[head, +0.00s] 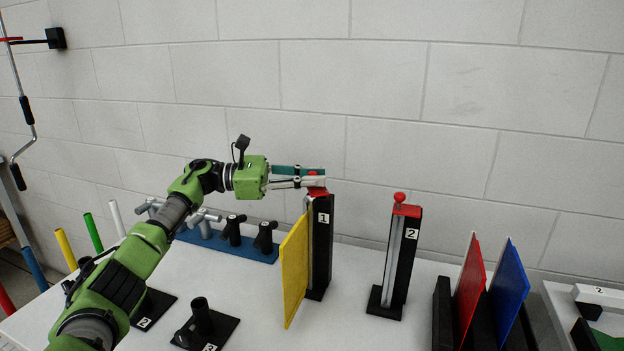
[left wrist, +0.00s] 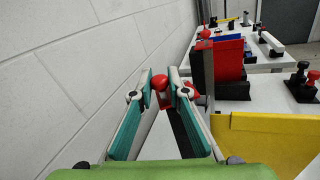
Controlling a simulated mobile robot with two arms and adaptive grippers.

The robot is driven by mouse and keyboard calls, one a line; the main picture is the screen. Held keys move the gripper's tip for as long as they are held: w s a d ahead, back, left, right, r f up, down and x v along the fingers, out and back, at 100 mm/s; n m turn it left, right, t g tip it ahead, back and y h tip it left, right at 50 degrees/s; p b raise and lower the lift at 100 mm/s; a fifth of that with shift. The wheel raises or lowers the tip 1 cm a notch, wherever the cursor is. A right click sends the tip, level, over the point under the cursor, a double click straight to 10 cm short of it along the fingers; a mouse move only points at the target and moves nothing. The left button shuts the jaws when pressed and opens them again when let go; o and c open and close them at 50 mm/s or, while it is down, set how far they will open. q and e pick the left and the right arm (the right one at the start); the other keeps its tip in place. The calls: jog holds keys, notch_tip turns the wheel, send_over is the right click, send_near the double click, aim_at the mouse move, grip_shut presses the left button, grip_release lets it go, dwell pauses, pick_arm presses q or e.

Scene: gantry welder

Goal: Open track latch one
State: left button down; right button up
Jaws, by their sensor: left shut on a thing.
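Track latch one is the red latch piece (head: 318,191) with a red ball knob (left wrist: 160,82) on top of the black post labelled 1 (head: 322,245). A yellow panel (head: 295,270) stands upright against this post's left side. My left gripper (head: 321,176) reaches in level from the left at the post's top. In the left wrist view its teal fingertips (left wrist: 160,80) are on both sides of the red knob, shut on it. The fingers hide part of the knob and latch in the head view. My right gripper is not in view.
Post 2 (head: 401,260) with its own red latch and knob (head: 399,197) stands to the right. Red (head: 470,290) and blue (head: 509,290) panels stand further right. Black holders (head: 205,325) and a blue rack (head: 228,244) are at left. The block wall is close behind.

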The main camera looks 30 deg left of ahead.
pick_arm(q)
jog(key=c, duration=2)
grip_release()
jog(key=shift+o, duration=0.2)
jog(key=v, duration=1.2)
jog(key=shift+o, duration=0.2)
jog(key=shift+r, duration=0.15)
